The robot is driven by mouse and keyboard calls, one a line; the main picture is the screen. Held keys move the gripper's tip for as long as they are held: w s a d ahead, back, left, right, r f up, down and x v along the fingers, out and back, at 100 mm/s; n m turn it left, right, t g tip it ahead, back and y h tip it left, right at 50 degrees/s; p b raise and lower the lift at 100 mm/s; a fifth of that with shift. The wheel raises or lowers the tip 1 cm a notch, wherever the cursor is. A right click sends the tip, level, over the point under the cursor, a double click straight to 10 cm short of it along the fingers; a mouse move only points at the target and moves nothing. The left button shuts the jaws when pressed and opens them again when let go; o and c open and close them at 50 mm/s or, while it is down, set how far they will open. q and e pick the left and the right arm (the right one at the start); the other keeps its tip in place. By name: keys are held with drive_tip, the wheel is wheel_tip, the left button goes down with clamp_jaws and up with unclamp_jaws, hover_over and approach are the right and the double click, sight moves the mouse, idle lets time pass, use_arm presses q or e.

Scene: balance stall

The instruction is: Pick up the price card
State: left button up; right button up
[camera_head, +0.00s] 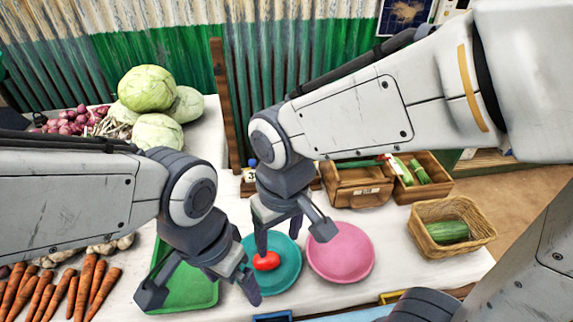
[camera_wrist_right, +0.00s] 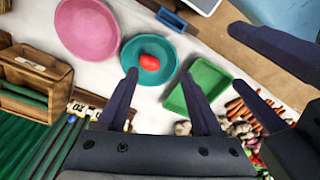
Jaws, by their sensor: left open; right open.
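A small white price card with dark figures (camera_head: 250,177) shows in the head view behind my right gripper, partly hidden by it. In the right wrist view white card pieces (camera_wrist_right: 76,106) show at lower left, partly cut off by the gripper; I cannot tell if they are one card. My right gripper (camera_head: 291,236) is open and empty, in front of the card and over the teal plate; it also shows in the right wrist view (camera_wrist_right: 158,75). My left gripper (camera_head: 202,290) is open and empty over the green tray.
A teal plate (camera_head: 284,282) holds a red tomato (camera_head: 267,261). A pink plate (camera_head: 341,252) stands to its right, a green tray (camera_head: 192,290) to its left. Wooden crates (camera_head: 350,186) and a wicker basket (camera_head: 480,236) stand right; cabbages (camera_head: 146,88) and carrots (camera_head: 84,283) lie left.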

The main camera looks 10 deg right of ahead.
drive_tip(key=w+d+f+m+t+h, duration=0.15)
drive_tip(key=w+m, duration=0.25)
drive_tip(key=w, duration=0.9)
drive_tip(key=w+d+f+m+h, duration=0.15)
drive_tip(key=w+m, duration=0.35)
drive_tip(key=w, duration=0.8)
drive_tip(key=w+d+f+m+t, duration=0.1)
drive_tip(key=w+d+f+m, duration=0.1)
drive_tip(key=w+d, duration=0.25)
drive_tip(key=w+d+f+m, duration=0.3)
drive_tip(key=w, duration=0.3)
drive_tip(key=shift+h, duration=0.4)
drive_tip(key=p+x, duration=0.1)
drive_tip(key=x, duration=0.2)
drive_tip(key=p+x, duration=0.1)
drive_tip(key=x, duration=0.2)
drive_tip(key=d+p+x, duration=0.1)
drive_tip(key=x, duration=0.3)
drive_tip(key=shift+w+r, duration=0.2)
drive_tip(key=shift+w, duration=0.05)
drive_tip(key=shift+w+f+p, duration=0.15)
drive_tip(key=shift+f+p, duration=0.1)
drive_tip(key=shift+p, duration=0.05)
clamp_jaws()
